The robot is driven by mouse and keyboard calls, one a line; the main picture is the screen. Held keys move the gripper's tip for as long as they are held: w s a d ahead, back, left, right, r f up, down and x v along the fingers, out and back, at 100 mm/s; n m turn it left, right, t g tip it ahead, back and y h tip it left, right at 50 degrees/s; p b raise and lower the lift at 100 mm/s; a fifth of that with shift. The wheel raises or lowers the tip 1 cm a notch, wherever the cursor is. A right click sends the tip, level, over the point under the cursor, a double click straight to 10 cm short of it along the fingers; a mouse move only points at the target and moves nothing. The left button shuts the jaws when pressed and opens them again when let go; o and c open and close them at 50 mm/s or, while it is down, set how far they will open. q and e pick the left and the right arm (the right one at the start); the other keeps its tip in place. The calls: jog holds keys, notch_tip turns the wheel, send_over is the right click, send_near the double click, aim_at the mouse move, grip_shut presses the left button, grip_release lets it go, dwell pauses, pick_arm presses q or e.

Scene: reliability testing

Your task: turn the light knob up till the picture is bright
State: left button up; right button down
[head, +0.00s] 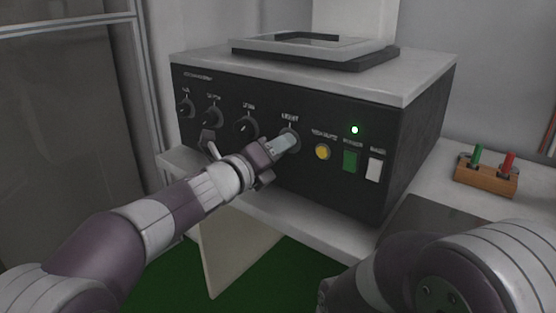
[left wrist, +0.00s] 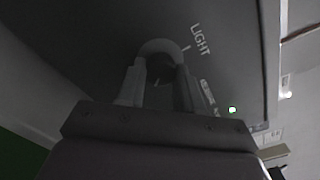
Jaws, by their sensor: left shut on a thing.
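The light knob (left wrist: 160,47) is a round knob on the dark front panel of a box-shaped device (head: 337,184). The word LIGHT is printed beside it in the left wrist view. My left gripper (head: 286,143) is shut on this knob, with one finger on each side; it also shows in the left wrist view (left wrist: 162,85). In the head view the fingers hide most of the knob. A pale mark line shows by the knob's rim in the left wrist view. My right arm shows at the lower right, but its gripper is out of view.
Several other dark knobs (head: 245,127) sit left of the light knob. Right of it are a yellow button (head: 322,152), a green switch (head: 350,161), a white switch (head: 374,169) and a lit green lamp (head: 354,129). A wooden block (head: 486,178) with green and red pegs stands at right.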

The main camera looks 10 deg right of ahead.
pick_arm(q)
jog(key=shift+f+m+b, duration=0.1)
jog(key=shift+m+b, duration=0.25)
jog(key=shift+m, duration=0.05)
dwell(0.4)
jog(key=o, duration=1)
jog(key=shift+o, duration=0.2)
jog(key=p+v, duration=0.1)
jog(key=v, duration=1.1)
jog(key=shift+s+a, duration=0.25)
